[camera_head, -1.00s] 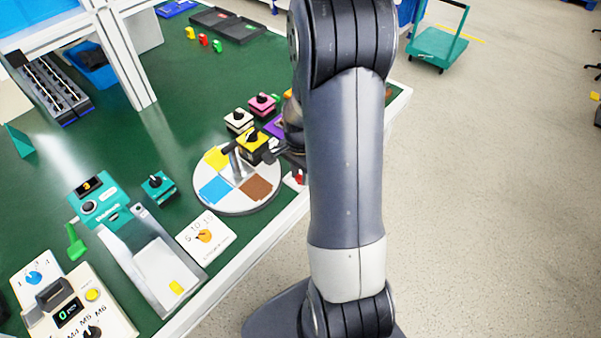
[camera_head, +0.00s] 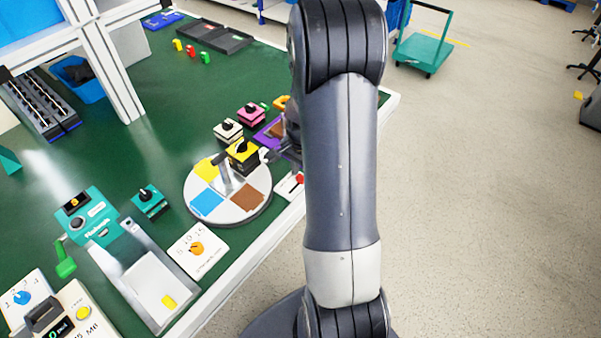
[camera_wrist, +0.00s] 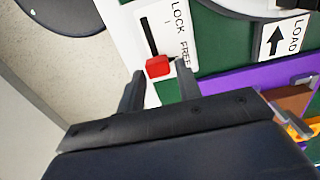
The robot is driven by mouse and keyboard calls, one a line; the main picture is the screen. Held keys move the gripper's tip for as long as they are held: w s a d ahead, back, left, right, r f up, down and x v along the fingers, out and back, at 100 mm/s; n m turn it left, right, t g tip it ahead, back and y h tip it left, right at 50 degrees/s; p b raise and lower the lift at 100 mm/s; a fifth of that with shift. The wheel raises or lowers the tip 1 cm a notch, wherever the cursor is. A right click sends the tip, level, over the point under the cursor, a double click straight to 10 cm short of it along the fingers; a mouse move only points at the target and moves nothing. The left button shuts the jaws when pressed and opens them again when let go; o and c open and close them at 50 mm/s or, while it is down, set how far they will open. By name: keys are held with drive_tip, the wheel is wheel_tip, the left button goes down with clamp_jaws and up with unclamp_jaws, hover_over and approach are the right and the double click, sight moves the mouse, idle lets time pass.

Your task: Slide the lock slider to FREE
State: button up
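In the wrist view the lock slider is a red block (camera_wrist: 158,66) in a dark slot on a white plate (camera_wrist: 172,20) lettered LOCK and FREE. The block is at the slot's end beside the word FREE; the slot's LOCK end is empty. My gripper (camera_wrist: 160,73) is open, with its two dark fingertips spread on either side of the red block and visible gaps. I cannot tell their height above the plate. In the head view the red block (camera_head: 299,178) shows at the table's edge, partly beside my arm, and my gripper's fingertips are mostly hidden.
A round turntable (camera_head: 228,213) with coloured patches and a post stands left of the slider. A LOAD arrow label (camera_wrist: 280,40) and a purple tray (camera_wrist: 235,85) lie close by.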

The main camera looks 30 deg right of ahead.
drive_tip(key=shift+o, duration=1.2)
drive_tip(key=shift+r, duration=0.1)
wheel_tip(320, 180, up, 11)
drive_tip(key=shift+f, duration=0.2)
